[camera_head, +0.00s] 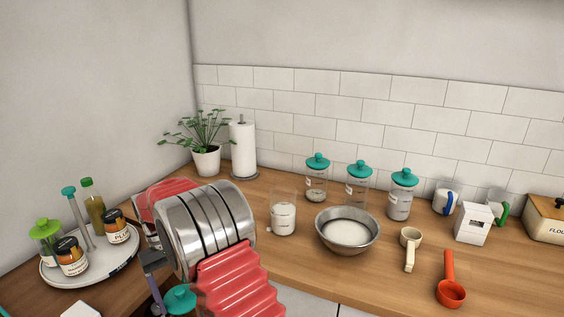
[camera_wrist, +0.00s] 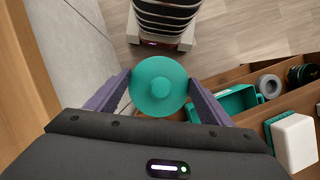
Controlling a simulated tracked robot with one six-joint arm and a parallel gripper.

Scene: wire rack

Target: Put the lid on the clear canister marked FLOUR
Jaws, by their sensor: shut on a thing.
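My gripper (camera_wrist: 159,82) is shut on a round teal lid (camera_wrist: 160,87) with a knob on top, its purple fingers on either side. The lid also shows in the head view (camera_head: 180,300) at the bottom, partly hidden by my arm. It is in front of the counter, with floor below it in the wrist view. A clear canister without a lid (camera_head: 283,217), partly filled with white, stands on the counter right of my arm, apart from the lid. I cannot read a FLOUR mark on it.
Three canisters with teal lids (camera_head: 317,184) (camera_head: 357,190) (camera_head: 400,205) stand behind a metal bowl (camera_head: 347,246). Scoops (camera_head: 409,256) (camera_head: 451,292) lie at right. A turntable (camera_head: 60,282) with jars and bottles is at left. An open drawer with a teal bin (camera_wrist: 236,101) lies below.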

